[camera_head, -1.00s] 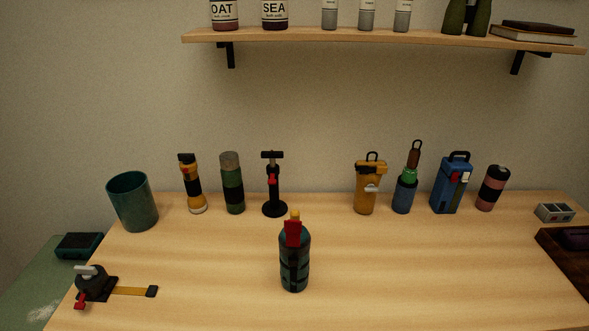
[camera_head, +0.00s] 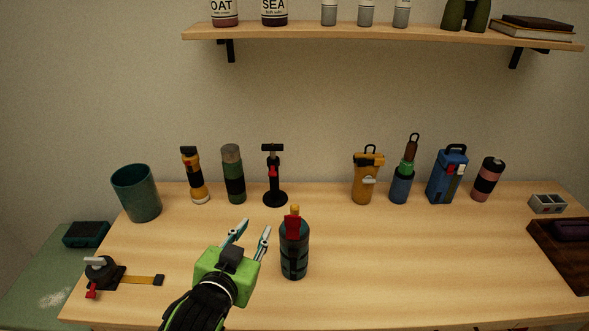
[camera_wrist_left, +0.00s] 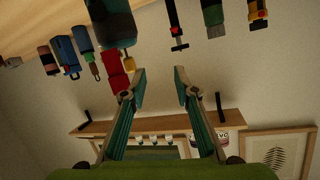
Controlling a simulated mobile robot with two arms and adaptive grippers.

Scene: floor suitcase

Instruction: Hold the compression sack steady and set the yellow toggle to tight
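The compression sack (camera_head: 294,259) stands upright near the front middle of the table, dark teal with black straps. A red piece (camera_head: 293,226) and a small yellow toggle (camera_head: 295,210) are at its top. My left gripper (camera_head: 255,226) is open and empty, just left of the sack, its fingers pointing up and away. In the left wrist view, which is upside down, the sack (camera_wrist_left: 112,22) with its red piece (camera_wrist_left: 114,75) and yellow toggle (camera_wrist_left: 129,64) is left of the open fingers (camera_wrist_left: 160,71), apart from them. My right gripper is not in view.
A strap device with a red lever (camera_head: 103,273) lies at the front left. A teal cup (camera_head: 136,193), flashlight (camera_head: 195,176), black stand (camera_head: 274,180) and several bottles (camera_head: 366,180) line the back. A dark tray (camera_head: 560,262) is at the right. The table right of the sack is clear.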

